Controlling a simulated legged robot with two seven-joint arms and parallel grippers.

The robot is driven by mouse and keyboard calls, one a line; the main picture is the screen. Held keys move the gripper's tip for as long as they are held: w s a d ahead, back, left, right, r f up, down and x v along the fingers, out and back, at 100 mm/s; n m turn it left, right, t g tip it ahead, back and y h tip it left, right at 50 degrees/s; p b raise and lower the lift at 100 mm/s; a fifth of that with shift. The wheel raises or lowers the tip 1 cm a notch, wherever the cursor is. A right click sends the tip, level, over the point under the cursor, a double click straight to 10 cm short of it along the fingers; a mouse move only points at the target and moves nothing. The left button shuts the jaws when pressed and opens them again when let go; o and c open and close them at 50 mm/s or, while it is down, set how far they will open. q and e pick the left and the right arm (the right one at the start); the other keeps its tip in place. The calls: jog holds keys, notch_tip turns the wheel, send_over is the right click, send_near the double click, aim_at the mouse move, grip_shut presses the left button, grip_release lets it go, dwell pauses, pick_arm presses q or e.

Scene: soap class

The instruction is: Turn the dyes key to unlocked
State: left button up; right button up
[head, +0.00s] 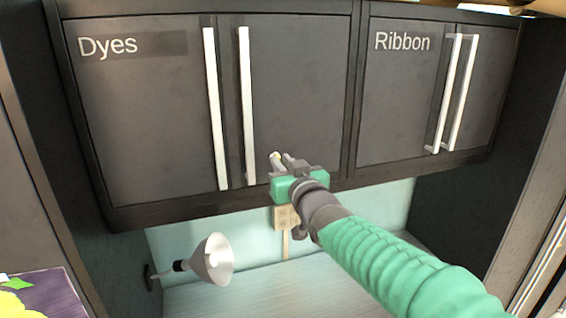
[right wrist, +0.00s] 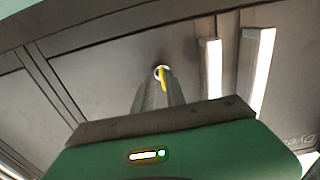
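The Dyes cabinet (head: 150,120) is dark grey, with both doors closed and two long white handles. It also shows in the right wrist view (right wrist: 110,75). A small yellow dyes key (right wrist: 162,74) sits in a round, pale lock low on the right-hand Dyes door. In the head view the fingers partly hide it. My right gripper (head: 282,160) is at the key, its fingers close together on either side of it and apparently shut on it. The fingers (right wrist: 161,92) line up with the lock in the wrist view. The key's exact angle is hard to tell. My left gripper is not in view.
The Ribbon cabinet (head: 405,95) adjoins on the right, closed, with two white handles. A purple surface (head: 55,290) with colored items is at lower left.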

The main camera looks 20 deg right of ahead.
jog(key=shift+a, duration=0.5)
grip_shut()
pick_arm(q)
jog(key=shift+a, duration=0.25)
pick_arm(e)
jog(key=shift+d, duration=0.35)
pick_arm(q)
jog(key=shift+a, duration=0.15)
pick_arm(e)
jog(key=shift+a, duration=0.2)
jog(key=shift+d, duration=0.1)
jog(key=shift+w, duration=0.1)
